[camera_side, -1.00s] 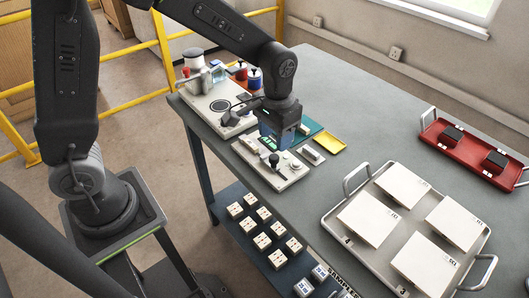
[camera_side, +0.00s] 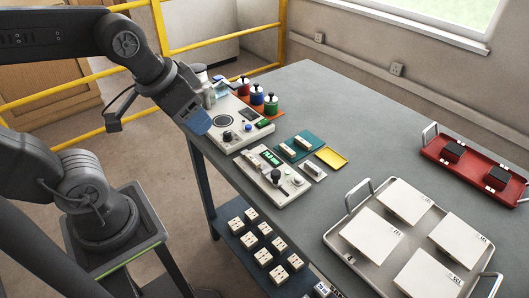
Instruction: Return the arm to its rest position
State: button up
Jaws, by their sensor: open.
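My dark grey arm reaches in from the upper left. My gripper (camera_side: 196,118), with a blue part at its end, is above the far left edge of the table (camera_side: 330,95), near the white instrument with a round dark ring (camera_side: 222,121). It looks empty and apart from the things on the table; its fingertips are hard to make out.
A smaller white instrument (camera_side: 270,187), a teal mat (camera_side: 310,139) and a yellow tray (camera_side: 331,158) lie nearby. Colored-bodied bottles (camera_side: 271,104) stand behind. A white tray (camera_side: 370,258) holds several tiles; a red tray (camera_side: 463,176) holds dark blocks. Yellow railing (camera_side: 219,42) stands behind.

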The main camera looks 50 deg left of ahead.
jog(key=shift+s+a, duration=0.15)
jog(key=shift+s, duration=0.45)
